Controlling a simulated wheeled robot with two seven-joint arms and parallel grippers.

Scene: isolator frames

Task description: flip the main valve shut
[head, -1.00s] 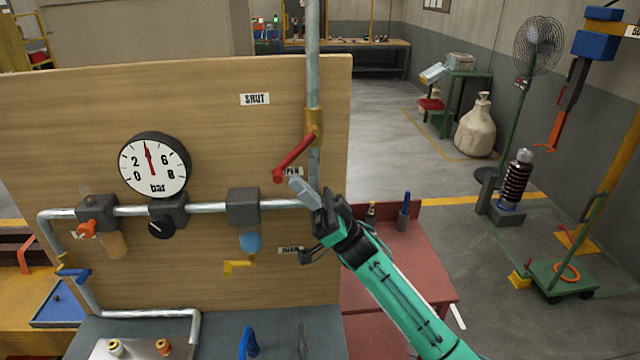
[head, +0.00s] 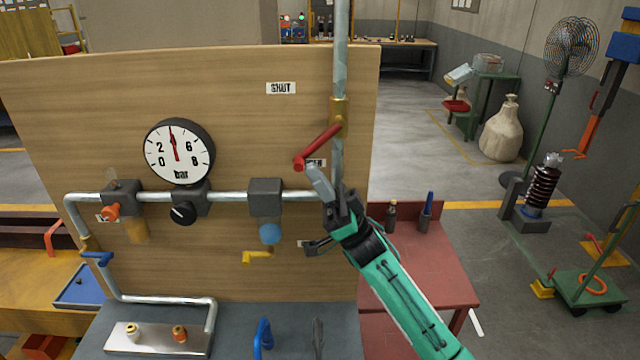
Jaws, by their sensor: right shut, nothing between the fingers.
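The main valve has a red lever (head: 318,147) on a brass body (head: 340,118) on the vertical pipe at the board's right side. The lever slants down and left from the body, and its knob end is beside the partly hidden OPEN label. The SHUT label (head: 281,88) is higher up, left of the pipe. My right gripper (head: 317,178) is shut and empty, its fingertips just below the lever's knob end; I cannot tell whether they touch it. My left gripper is not in view.
The wooden board (head: 240,80) also carries a pressure gauge (head: 179,152) reading between 2 and 6, a horizontal pipe, a blue bowl (head: 270,234) and a yellow lever (head: 257,257). A red table (head: 430,255) stands at the right. Free floor lies behind it.

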